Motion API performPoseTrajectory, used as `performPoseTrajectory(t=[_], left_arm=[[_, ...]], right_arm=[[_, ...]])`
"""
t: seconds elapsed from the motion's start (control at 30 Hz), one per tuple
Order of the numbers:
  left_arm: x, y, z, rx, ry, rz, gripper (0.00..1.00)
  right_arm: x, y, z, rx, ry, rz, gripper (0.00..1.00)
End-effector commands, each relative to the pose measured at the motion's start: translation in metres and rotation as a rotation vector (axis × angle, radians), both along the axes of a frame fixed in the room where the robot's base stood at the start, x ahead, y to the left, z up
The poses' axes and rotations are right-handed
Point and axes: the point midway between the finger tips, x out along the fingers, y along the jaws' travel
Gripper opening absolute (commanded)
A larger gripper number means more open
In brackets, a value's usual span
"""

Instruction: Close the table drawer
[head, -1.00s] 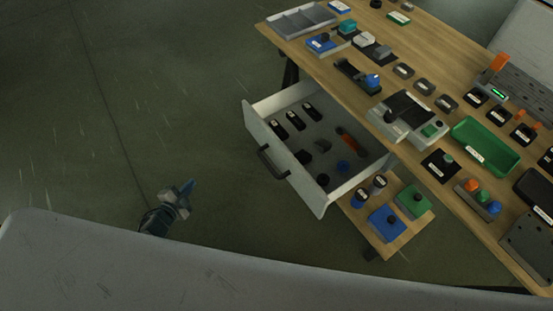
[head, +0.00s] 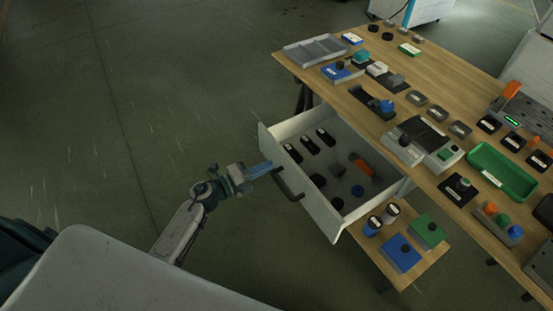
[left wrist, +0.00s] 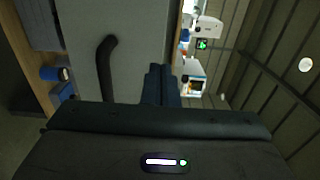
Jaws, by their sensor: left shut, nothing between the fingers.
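The table drawer (head: 318,207) stands pulled out from under the wooden table (head: 440,75). Its pale front panel has a dark bar handle (head: 287,187). Inside lie several black items, an orange-red one and a blue one. My left gripper (head: 266,167) is shut and empty, its blue fingertips at the drawer front close beside the upper end of the handle. In the left wrist view the shut fingers (left wrist: 161,85) point at the drawer front (left wrist: 85,70), with the handle (left wrist: 105,68) to their left. Whether the fingertips touch the panel I cannot tell. My right gripper is not in view.
A lower wooden shelf (head: 425,262) beside the drawer holds a blue box (head: 401,253), a green box (head: 427,231) and two small cylinders. The tabletop carries a grey tray (head: 316,50), a green tray (head: 500,172) and many small items. The floor left of the drawer is clear.

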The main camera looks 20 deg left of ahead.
Motion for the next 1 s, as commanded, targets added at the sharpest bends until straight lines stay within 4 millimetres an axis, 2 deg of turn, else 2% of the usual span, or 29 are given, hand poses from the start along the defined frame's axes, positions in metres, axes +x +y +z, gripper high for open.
performPoseTrajectory(t=[0.1,0.3,1.0], left_arm=[[0.017,-0.014,0.002,-0.004,-0.001,0.000,0.00],[0.032,-0.025,0.000,-0.002,0.000,0.000,0.00],[0.041,-0.032,0.001,-0.001,0.000,0.000,0.00]], right_arm=[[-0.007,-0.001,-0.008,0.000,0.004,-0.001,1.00],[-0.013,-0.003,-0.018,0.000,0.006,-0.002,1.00],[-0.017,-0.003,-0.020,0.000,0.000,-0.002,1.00]])
